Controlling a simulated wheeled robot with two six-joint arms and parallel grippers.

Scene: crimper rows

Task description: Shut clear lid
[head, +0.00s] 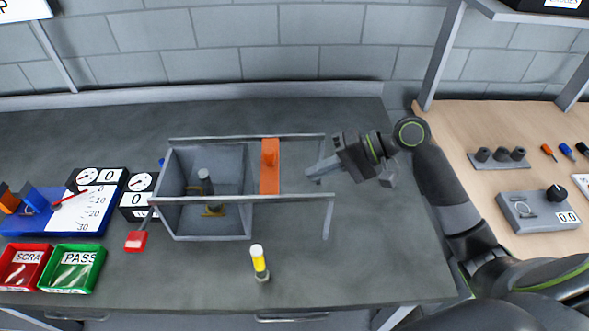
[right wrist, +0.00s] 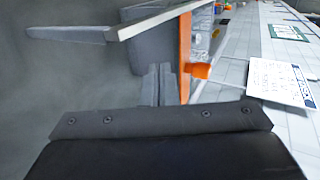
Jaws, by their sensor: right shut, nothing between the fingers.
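A grey open-topped box (head: 177,222) stands mid-table with two rails (head: 290,198) running past its right end. An orange crossbar (head: 269,186) with an orange knob (head: 269,152) spans the rails just right of the box. The clear panel of the lid is too faint to make out. In the right wrist view the crossbar (right wrist: 185,50) and knob (right wrist: 201,71) are close to my fingers. My right gripper (head: 316,170) is shut and empty, at the right end of the rails, apart from the crossbar in the head view. My left gripper is out of view.
A red block (head: 136,241), gauges (head: 140,190), a red tray (head: 22,268) and a green tray (head: 71,268) are left. Bare table lies at front right.

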